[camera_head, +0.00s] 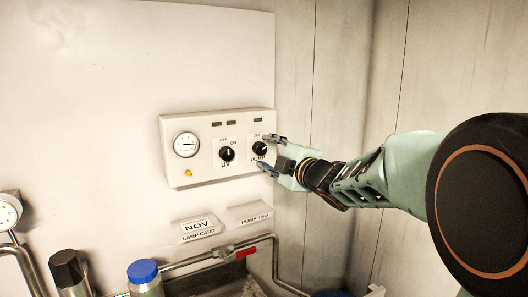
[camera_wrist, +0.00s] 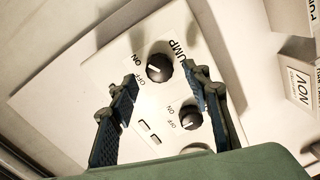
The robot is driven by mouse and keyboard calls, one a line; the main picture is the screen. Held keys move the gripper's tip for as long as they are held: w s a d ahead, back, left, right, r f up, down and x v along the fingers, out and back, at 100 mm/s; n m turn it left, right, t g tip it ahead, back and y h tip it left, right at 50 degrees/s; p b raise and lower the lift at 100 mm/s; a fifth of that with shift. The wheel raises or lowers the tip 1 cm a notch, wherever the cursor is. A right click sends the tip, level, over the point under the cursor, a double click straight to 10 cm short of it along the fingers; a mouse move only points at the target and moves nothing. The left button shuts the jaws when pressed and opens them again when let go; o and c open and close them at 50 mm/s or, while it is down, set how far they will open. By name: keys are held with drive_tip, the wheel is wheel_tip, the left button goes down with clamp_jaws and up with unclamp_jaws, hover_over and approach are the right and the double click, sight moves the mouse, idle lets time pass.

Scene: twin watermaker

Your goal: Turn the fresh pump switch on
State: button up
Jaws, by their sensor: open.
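The pump switch (camera_head: 260,148) is a round black knob at the right of a white control panel (camera_head: 205,180). In the wrist view the pump switch (camera_wrist: 160,68) shows a small white mark, with OFF and ON printed beside it. I cannot tell for sure which label the mark points at. My gripper (camera_head: 268,153) is open in front of the knob. In the wrist view the fingers of my gripper (camera_wrist: 163,77) appear one on each side of the knob. I cannot tell whether they touch it.
The similar UV knob (camera_head: 227,153) sits left of the pump switch, and also shows in the wrist view (camera_wrist: 190,117). A round gauge (camera_head: 186,145) is at the panel's left.

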drive_tip(key=v, duration=0.9)
drive_tip(key=shift+s+d, duration=0.15)
drive_tip(key=shift+s, duration=0.15)
drive_tip(key=shift+r, duration=0.1)
